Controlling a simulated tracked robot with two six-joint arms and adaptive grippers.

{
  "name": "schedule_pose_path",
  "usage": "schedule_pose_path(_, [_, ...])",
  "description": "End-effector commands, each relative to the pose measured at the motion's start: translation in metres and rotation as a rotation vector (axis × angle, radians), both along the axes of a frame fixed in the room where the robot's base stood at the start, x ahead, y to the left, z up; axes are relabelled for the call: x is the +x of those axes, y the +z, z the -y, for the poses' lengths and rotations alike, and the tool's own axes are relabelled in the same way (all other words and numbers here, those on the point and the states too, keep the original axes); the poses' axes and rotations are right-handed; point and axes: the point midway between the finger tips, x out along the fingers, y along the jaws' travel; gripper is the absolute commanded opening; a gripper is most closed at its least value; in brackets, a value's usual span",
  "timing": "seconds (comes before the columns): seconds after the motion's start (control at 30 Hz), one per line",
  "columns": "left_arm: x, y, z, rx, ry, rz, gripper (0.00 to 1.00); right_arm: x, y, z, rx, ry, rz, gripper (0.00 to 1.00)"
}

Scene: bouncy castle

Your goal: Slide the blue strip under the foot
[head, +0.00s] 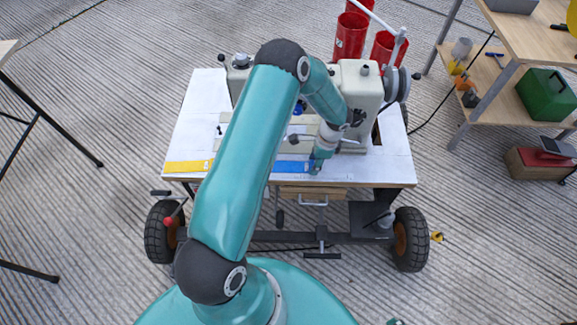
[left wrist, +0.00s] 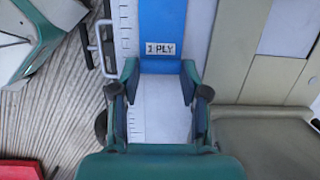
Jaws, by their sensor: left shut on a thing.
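The blue strip (head: 288,166) lies flat along the front edge of the white table top, and it shows in the left wrist view (left wrist: 160,20) with a "1 PLY" label near its end. My left gripper (head: 316,166) is at the strip's right end. In the left wrist view its fingers (left wrist: 160,80) stand on either side of the strip's end, shut on it. The cream sewing machine (head: 362,88) stands behind on the same table. Its foot cannot be made out; my left arm covers much of the machine. My right gripper is out of view.
A yellow strip (head: 188,167) lies at the table's front left. Red cups (head: 351,36) stand behind the machine. The wheeled table (head: 395,160) has bare white surface at its right. A wooden shelf (head: 520,80) with a green box (head: 546,94) stands at right.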

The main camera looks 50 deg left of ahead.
Motion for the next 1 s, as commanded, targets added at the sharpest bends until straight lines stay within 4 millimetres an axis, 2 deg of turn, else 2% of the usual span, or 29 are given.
schedule_pose_path(0.5, [0.0, 0.02, 0.0, 0.0, -0.001, 0.0, 0.25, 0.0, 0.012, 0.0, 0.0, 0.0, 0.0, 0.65])
schedule_pose_path(1.0, [0.0, 0.026, 0.0, 0.0, 0.0, 0.0, 0.25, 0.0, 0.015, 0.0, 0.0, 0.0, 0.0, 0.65])
